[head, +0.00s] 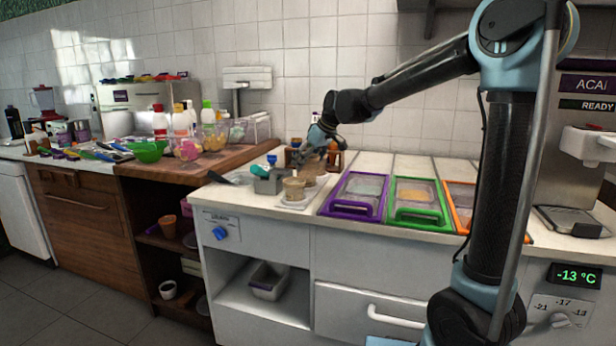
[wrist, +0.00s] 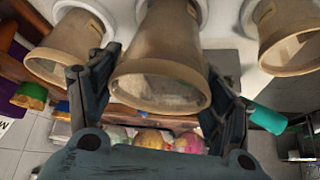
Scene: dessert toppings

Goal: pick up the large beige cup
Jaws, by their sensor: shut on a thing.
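My gripper (wrist: 158,72) is shut on a large beige translucent cup (wrist: 165,85) in the middle of the wrist view, with one finger on each side of it. The cup looks empty, and its wide rim faces the camera. A second beige cup (wrist: 62,52) is at the left of that view and a third (wrist: 290,38) at the right, both outside the fingers. In the head view my gripper (head: 308,160) is at the back of the counter, and the held cup is partly hidden there.
A beige cup (head: 293,190) stands near the counter's front edge. A grey bin with a teal-handled tool (head: 259,171) is left of it. Purple (head: 345,207), green (head: 418,217) and orange-rimmed (head: 459,195) topping tubs lie to the right. A wooden rack (head: 336,158) is close behind my gripper.

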